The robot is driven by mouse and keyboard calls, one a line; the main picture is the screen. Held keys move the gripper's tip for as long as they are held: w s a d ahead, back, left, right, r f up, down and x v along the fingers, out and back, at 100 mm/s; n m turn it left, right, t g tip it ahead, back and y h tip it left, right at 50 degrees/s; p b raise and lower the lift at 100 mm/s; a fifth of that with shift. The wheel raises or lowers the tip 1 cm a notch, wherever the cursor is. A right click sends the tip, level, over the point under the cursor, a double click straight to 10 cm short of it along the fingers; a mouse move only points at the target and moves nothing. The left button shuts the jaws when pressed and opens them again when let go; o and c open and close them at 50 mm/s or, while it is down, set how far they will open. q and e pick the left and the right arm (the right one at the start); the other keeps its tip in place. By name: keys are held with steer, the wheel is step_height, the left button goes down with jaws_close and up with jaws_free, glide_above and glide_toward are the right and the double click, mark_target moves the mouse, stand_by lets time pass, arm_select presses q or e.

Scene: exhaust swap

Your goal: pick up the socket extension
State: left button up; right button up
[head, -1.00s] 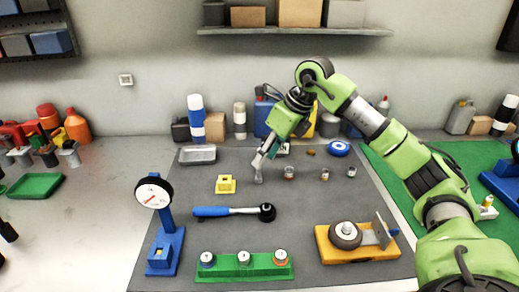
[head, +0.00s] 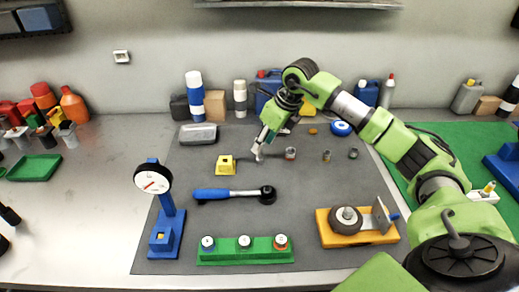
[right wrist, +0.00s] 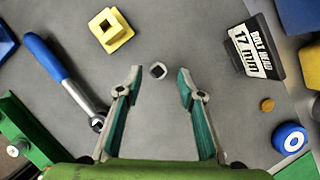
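The socket extension (right wrist: 157,71) appears in the right wrist view as a small grey round piece with a dark square centre, seen end-on. It lies between and slightly beyond the fingertips of my right gripper (right wrist: 157,82), with gaps on both sides. The gripper is open and touches nothing that I can see. In the head view my right gripper (head: 258,151) points down over the grey mat (head: 200,220), just right of the yellow block (head: 226,165); the extension there is small and hard to tell from the fingertips. My left gripper is not in view.
A blue-handled ratchet (head: 235,195) lies in front of the gripper. Small sockets (head: 290,153) stand to its right. A green holder (head: 245,251), a blue dial gauge stand (head: 167,230) and a yellow fixture (head: 357,235) sit nearer.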

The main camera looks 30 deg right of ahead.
mark_target(260, 157)
steer(key=p+x, duration=0.1)
steer(key=x, duration=0.2)
steer(key=shift+w+a+f, duration=0.1)
steer(key=shift+a+f, duration=0.1)
steer(key=shift+f, duration=0.05)
steer(key=shift+w+f, duration=0.15)
steer(key=shift+f, duration=0.2)
steer(key=shift+r, duration=0.1)
jaws_close()
steer(key=shift+r, duration=1.3)
steer(key=s+a+r+p, duration=0.2)
steer(key=s+a+r, duration=0.1)
steer(key=s, duration=0.3)
steer(key=s+a+r+p, duration=0.2)
steer(key=s+a+r, duration=0.1)
steer(key=s+r, duration=0.3)
steer(key=shift+s+m, duration=0.4)
steer(key=shift+s, duration=0.3)
